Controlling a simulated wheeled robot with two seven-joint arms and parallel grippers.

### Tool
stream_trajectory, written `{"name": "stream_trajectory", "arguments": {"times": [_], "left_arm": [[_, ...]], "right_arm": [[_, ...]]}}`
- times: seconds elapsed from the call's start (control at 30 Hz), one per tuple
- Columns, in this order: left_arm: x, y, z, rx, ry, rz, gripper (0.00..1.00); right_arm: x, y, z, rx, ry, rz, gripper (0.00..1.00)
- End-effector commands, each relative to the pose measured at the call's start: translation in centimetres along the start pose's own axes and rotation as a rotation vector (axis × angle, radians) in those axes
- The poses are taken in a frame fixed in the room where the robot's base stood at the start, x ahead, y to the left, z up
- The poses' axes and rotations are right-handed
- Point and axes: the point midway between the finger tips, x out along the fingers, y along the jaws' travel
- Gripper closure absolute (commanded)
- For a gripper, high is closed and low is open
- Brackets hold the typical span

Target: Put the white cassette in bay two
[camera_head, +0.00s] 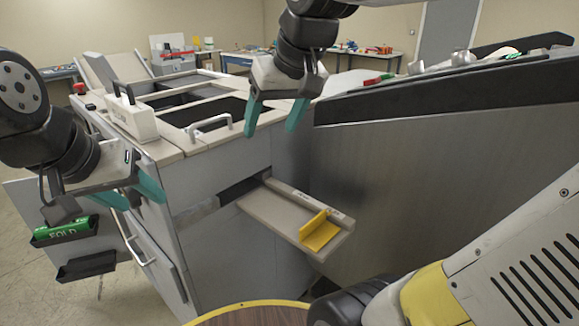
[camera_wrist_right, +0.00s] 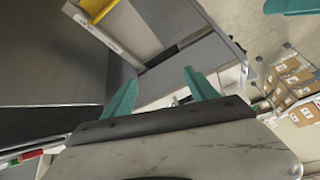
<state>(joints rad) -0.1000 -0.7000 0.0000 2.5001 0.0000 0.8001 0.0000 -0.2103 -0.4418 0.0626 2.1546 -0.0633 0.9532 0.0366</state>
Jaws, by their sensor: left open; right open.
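The white cassette (camera_head: 133,117), an off-white block with a dark handle, sits on the left edge of the machine top in the head view. Beside it are dark rectangular bays (camera_head: 222,116) in the top; I cannot read which is bay two. My left gripper (camera_head: 132,200) is open and empty, in front of the machine's left side, below and nearer than the cassette. My right gripper (camera_head: 274,117) is open and empty, to the right of the bays. Its fingers also show in the right wrist view (camera_wrist_right: 160,92), with nothing between them.
A pulled-out tray (camera_head: 284,217) with a yellow piece (camera_head: 320,232) juts from the machine front. A green item (camera_head: 66,230) sits in a holder on the open left panel. A large grey machine (camera_head: 420,170) stands close on the right. A round table edge (camera_head: 252,306) is at the bottom.

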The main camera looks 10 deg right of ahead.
Motion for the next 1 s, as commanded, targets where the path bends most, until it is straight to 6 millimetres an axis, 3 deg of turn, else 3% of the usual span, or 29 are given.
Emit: {"name": "stream_trajectory", "arguments": {"times": [0.03, 0.1, 0.2, 0.3, 0.67, 0.83, 1.0], "left_arm": [[0.0, 0.0, 0.0, 0.000, 0.000, 0.000, 0.49], [0.0, 0.0, 0.0, 0.000, 0.000, 0.000, 0.49], [0.0, 0.0, 0.0, 0.000, 0.000, 0.000, 0.49], [0.0, 0.0, 0.0, 0.000, 0.000, 0.000, 0.49], [0.0, 0.0, 0.0, 0.000, 0.000, 0.000, 0.49], [0.0, 0.0, 0.0, 0.000, 0.000, 0.000, 0.49], [0.0, 0.0, 0.0, 0.000, 0.000, 0.000, 0.49]], "right_arm": [[0.3, 1.1, 2.9, 0.043, 0.015, 0.005, 0.33], [1.1, 2.1, 5.8, 0.088, 0.032, 0.007, 0.33], [1.9, 2.7, 8.7, 0.135, 0.051, 0.007, 0.33], [2.5, 3.0, 10.2, 0.157, 0.060, 0.007, 0.33], [2.6, 3.0, 10.6, 0.161, 0.060, 0.007, 0.33], [2.6, 3.0, 10.5, 0.161, 0.060, 0.007, 0.62], [2.2, 3.2, 9.4, 0.155, 0.055, 0.008, 0.62]]}}
